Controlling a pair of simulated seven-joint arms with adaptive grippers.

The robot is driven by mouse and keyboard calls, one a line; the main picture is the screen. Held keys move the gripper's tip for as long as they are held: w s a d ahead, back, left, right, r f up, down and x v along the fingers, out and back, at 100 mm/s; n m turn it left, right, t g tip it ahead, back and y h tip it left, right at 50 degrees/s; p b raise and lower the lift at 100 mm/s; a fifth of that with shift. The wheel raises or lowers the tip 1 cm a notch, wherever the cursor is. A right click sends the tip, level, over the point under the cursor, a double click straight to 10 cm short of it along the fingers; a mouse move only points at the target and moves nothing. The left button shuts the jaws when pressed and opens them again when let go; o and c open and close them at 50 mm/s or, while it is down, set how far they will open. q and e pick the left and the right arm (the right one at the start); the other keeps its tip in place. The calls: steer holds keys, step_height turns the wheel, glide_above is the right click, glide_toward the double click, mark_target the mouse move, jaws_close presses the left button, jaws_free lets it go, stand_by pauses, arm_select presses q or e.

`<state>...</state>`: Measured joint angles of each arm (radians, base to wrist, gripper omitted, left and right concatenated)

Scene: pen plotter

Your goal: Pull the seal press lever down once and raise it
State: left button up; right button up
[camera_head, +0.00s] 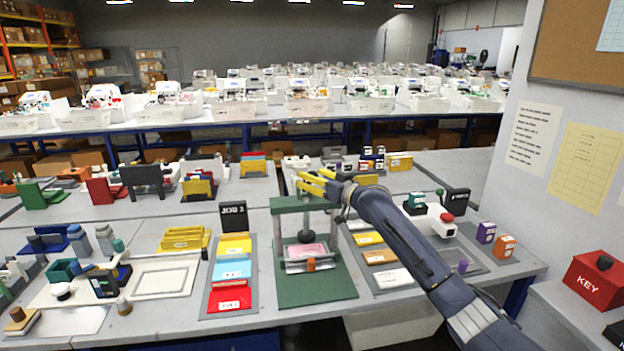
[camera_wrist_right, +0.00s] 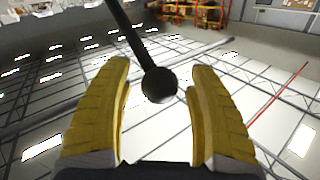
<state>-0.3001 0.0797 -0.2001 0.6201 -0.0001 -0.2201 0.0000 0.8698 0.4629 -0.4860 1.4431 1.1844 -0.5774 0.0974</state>
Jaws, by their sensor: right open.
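The seal press (camera_head: 317,290) is a green frame on a green base plate at the middle of the front table in the head view. A pink-topped piece (camera_head: 306,251) lies under its dark round ram. My right gripper (camera_head: 312,184), with yellow fingers, is at the top of the press frame. In the right wrist view, my right gripper (camera_wrist_right: 159,68) is open, with a finger on either side of the black ball knob (camera_wrist_right: 159,85) of the lever, with gaps visible. The lever's dark rod (camera_wrist_right: 129,38) runs up and left from the knob. My left gripper is out of view.
A grey board with yellow, blue and red trays (camera_head: 230,297) lies left of the press. Another board with labelled trays (camera_head: 393,278) lies to its right, partly under my right arm. A black sign box (camera_head: 233,216) stands behind the left board.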

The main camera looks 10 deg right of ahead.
jaws_close()
stand_by(0.4)
steer(key=shift+d, duration=0.1)
